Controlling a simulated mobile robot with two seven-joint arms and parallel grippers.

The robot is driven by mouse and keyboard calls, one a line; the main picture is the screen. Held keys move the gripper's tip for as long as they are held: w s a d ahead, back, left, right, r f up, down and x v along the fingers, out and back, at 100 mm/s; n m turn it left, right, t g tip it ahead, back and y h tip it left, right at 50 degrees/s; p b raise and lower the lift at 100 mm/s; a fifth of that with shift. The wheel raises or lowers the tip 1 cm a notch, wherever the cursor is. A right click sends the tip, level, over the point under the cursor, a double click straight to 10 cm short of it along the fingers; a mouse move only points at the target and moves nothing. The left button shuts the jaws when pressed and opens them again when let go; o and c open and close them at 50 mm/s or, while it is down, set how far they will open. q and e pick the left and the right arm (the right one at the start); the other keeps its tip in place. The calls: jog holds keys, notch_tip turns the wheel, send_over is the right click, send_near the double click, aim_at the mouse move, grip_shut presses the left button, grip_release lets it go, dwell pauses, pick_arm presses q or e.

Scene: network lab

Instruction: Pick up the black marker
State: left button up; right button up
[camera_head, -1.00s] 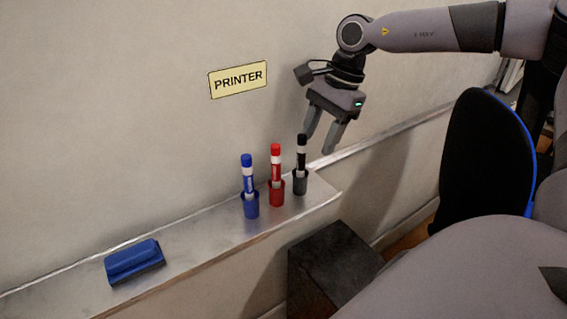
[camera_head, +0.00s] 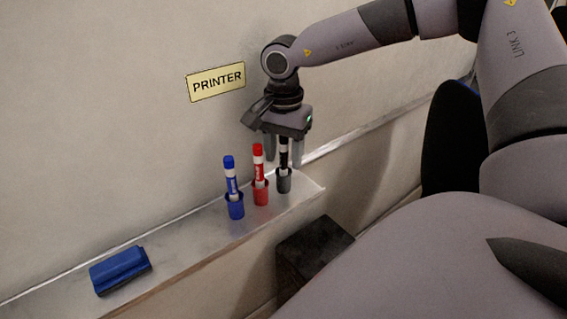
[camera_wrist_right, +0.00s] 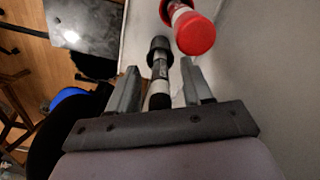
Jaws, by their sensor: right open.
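The black marker (camera_head: 284,154) stands upright in a dark grey holder (camera_head: 284,182) at the right end of the ledge. My right gripper (camera_head: 284,160) is open above the holder, pointing down, with its fingers on either side of the marker's upper part. In the right wrist view the black marker (camera_wrist_right: 160,72) runs between the two open fingers (camera_wrist_right: 160,84), and I cannot tell whether either finger touches it. Its cap end is partly hidden by the gripper in the head view. My left gripper is not in view.
A red marker (camera_head: 258,163) in a red holder stands just left of the gripper, and a blue marker (camera_head: 232,178) in a blue holder stands beyond it. A blue eraser (camera_head: 120,269) lies further left on the metal ledge (camera_head: 185,232). The wall with a PRINTER label (camera_head: 216,82) is behind.

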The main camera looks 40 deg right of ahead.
jog(key=shift+f, duration=0.2)
grip_shut()
jog(key=shift+r, duration=0.15)
